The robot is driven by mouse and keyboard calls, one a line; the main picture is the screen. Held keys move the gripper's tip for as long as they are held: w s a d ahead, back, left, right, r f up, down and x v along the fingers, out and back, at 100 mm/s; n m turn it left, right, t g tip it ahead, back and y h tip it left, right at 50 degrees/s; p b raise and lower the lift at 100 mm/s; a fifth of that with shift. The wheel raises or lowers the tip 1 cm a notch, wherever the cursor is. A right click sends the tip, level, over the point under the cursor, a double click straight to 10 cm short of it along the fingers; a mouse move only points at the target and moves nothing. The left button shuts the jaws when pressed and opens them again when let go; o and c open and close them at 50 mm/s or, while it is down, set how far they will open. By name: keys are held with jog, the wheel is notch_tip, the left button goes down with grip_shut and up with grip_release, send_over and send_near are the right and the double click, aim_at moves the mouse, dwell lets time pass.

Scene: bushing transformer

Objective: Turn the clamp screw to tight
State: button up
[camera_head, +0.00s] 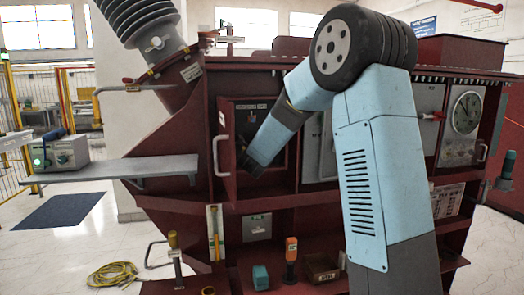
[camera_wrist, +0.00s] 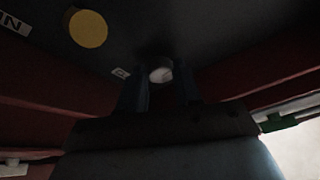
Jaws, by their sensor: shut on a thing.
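My gripper (camera_head: 250,167) reaches into an open recessed cabinet (camera_head: 280,115) on the front of the dark red transformer. In the wrist view, my two dark fingers (camera_wrist: 163,90) stand on either side of a small round pale screw head (camera_wrist: 160,71), which looks like the clamp screw. The fingers are shut on it. The view is dim, so the screw's turned angle is hard to read. In the head view my arm and gripper hide the screw.
The open cabinet door (camera_head: 226,165) with its handle stands just left of my gripper. A yellow disc (camera_wrist: 88,28) is on the dark panel near the screw. A grey shelf (camera_head: 120,168) juts out at left. Below are an orange device (camera_head: 291,260) and a teal block (camera_head: 260,277).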

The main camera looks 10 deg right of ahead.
jog(key=shift+d+f, duration=0.15)
jog(key=shift+f, duration=0.15)
jog(key=o, duration=1)
jog(key=shift+r, duration=0.1)
jog(key=shift+o, duration=0.2)
jog(key=shift+r, duration=0.1)
